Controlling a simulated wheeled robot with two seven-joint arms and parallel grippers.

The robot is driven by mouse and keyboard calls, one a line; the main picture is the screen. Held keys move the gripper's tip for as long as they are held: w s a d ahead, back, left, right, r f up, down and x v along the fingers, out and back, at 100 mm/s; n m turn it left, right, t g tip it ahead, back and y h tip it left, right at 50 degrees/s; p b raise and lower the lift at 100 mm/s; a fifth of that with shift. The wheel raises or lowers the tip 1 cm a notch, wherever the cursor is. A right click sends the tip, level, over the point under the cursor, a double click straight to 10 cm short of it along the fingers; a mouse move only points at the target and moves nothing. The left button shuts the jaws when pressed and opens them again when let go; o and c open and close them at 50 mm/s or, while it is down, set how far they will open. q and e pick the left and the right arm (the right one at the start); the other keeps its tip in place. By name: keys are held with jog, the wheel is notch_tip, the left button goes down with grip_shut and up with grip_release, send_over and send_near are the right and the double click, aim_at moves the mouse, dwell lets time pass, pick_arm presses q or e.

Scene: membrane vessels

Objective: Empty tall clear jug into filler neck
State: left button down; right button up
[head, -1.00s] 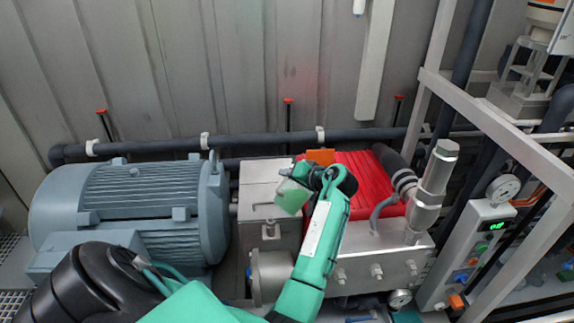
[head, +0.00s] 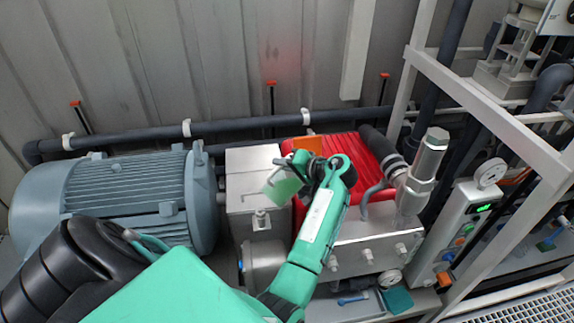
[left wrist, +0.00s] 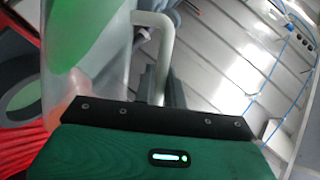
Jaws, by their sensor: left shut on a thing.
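The clear jug (head: 284,192) with green liquid in it is held up over the metal block, tilted in the head view. In the left wrist view the clear jug (left wrist: 112,50) shows large, with its pale handle standing before my jaws. My left gripper (head: 303,166) is shut on the jug; its fingertips are small and partly hidden in the head view. My right gripper is out of view.
A blue-grey ribbed motor (head: 130,195) stands left of the metal block (head: 250,200). A red ribbed cover (head: 365,160) lies behind my arm. A metal valve (head: 425,165), a control box (head: 465,225) and a white frame (head: 500,115) bound the right side. A pipe runs behind.

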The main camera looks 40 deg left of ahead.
pick_arm(q)
jog(key=shift+w+a+f, duration=0.1)
jog(key=shift+a, duration=0.05)
jog(key=shift+w+r, duration=0.15)
jog(key=shift+r, duration=0.1)
jog(key=shift+w+d+r+m+g+p, duration=0.1)
jog(key=shift+w+d+m+g+p, duration=0.1)
jog(key=shift+w+m+g+p, duration=0.35)
jog(key=shift+w, duration=0.15)
jog(key=shift+y, duration=0.3)
